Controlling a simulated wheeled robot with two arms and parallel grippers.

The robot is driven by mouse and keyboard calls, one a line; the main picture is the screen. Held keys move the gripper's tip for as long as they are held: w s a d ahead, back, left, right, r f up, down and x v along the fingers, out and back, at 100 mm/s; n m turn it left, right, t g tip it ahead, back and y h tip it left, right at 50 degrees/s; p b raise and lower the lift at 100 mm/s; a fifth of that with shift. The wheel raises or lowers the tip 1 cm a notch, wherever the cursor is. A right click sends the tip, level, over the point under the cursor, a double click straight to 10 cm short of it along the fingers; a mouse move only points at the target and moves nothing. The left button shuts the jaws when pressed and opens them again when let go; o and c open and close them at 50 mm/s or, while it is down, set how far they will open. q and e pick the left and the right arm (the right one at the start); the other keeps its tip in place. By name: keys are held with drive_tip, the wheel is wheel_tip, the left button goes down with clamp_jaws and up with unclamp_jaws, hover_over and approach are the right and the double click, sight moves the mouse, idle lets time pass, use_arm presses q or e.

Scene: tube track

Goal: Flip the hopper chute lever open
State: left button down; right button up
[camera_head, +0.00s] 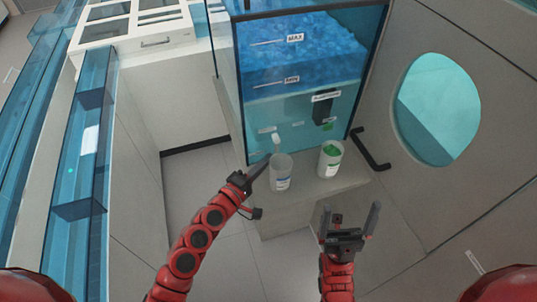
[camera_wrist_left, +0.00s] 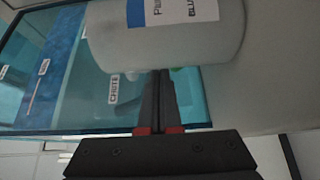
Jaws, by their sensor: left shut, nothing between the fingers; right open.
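The hopper (camera_head: 300,100) is a clear blue tank of blue pellets with MAX and lower level marks. A small white part (camera_head: 276,142), seemingly the chute lever, sits low on its front left. In the left wrist view, a CHUTE label (camera_wrist_left: 114,88) is on the hopper front beside a pale part; the lever's position is unclear. My left gripper (camera_head: 267,161) is shut and empty, its tips just below the white part and beside the white container (camera_head: 281,175). That container also shows in the left wrist view (camera_wrist_left: 180,40). My right gripper (camera_head: 348,217) is open and empty, lower right.
A second white container (camera_head: 331,160) with green contents stands to the right on the ledge (camera_head: 310,200). A black box (camera_head: 323,108) is on the hopper front. A dark handle (camera_head: 370,150) is on the right wall, near a round window (camera_head: 438,108).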

use_arm(q)
drive_tip(key=shift+x, duration=0.8)
drive_tip(key=b, duration=0.2)
drive_tip(key=f+n+t+b, duration=0.1)
drive_tip(key=b, duration=0.2)
drive_tip(key=shift+w+d+f+h+b, duration=0.1)
drive_tip(key=shift+d+h+b, duration=0.2)
drive_tip(key=shift+h, duration=0.1)
drive_tip(key=shift+w+d+r, duration=0.1)
drive_tip(key=shift+d+r, duration=0.15)
drive_tip(key=shift+d, duration=0.05)
drive_tip(key=b+v, duration=0.4)
drive_tip(key=v, duration=1.3)
drive_tip(key=shift+a, duration=0.15)
